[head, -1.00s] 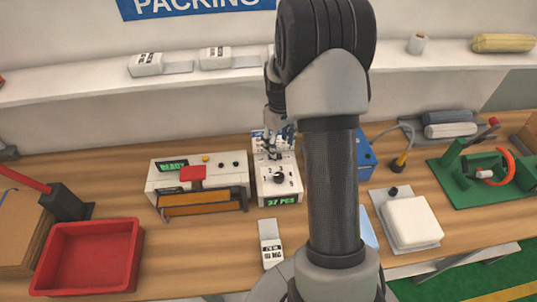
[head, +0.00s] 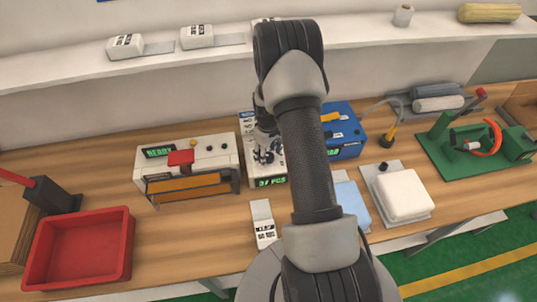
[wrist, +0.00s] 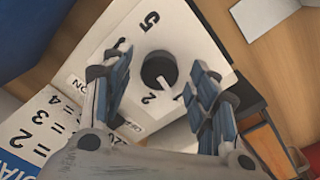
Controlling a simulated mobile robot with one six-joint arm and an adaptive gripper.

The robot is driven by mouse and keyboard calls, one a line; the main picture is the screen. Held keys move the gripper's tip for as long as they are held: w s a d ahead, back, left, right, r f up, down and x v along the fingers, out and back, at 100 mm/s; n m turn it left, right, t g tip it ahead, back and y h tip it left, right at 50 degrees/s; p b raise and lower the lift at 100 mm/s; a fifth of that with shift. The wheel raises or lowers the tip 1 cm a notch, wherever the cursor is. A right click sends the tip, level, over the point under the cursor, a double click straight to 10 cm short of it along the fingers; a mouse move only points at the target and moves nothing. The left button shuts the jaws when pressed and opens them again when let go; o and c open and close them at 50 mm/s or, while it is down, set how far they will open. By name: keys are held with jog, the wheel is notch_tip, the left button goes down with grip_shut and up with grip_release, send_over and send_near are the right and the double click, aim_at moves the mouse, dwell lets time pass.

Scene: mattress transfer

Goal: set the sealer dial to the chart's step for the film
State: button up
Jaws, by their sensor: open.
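The black dial (wrist: 157,69) shows in the wrist view on a white panel (wrist: 185,40) with printed digits, among them a 5 and a 2. A pale mark sits on the dial's lower edge; which step it points at I cannot tell for sure. My gripper (wrist: 160,62) is open, with one finger on each side of the dial; contact is unclear. The chart (wrist: 40,130) is cut off at lower left, with "= 2", "= 3" and "= 4" readable. In the head view my gripper (head: 266,154) is over the white box with the green display (head: 271,182), hiding the dial.
A white machine reading READY (head: 205,152) stands left of the box, and a blue unit (head: 346,140) right of it.

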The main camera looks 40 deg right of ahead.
jog(key=shift+f, duration=0.3)
jog(key=shift+c, duration=0.3)
jog(key=c, duration=1)
jog(key=shift+m, duration=0.3)
jog(key=m+b, duration=0.2)
jog(key=m, duration=0.1)
jog(key=shift+f+m, duration=0.1)
jog(key=shift+m, duration=0.3)
jog(key=m+b, duration=0.2)
jog(key=m, duration=0.3)
jog(key=shift+m, duration=0.3)
